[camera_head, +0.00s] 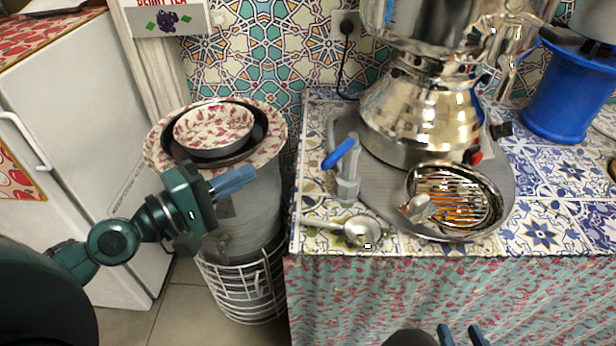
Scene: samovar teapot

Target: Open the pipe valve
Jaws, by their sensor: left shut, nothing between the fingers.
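The pipe valve (346,182) is a grey upright fitting with a blue lever handle (339,153). It stands at the left side of the tiled counter, beside the samovar. The blue handle slants up to the right. My left gripper (248,174) is to the left of the valve, over the white bin, with its fingers pointing right. It is shut and empty, and a clear gap separates it from the handle.
A shiny samovar (410,115) stands on a metal tray (375,190) with a round slatted strainer (465,190). A ladle (362,231) lies at the counter's front. Bowls (213,127) sit on the bin. A blue spool (565,95) stands at right; a white fridge (75,120) at left.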

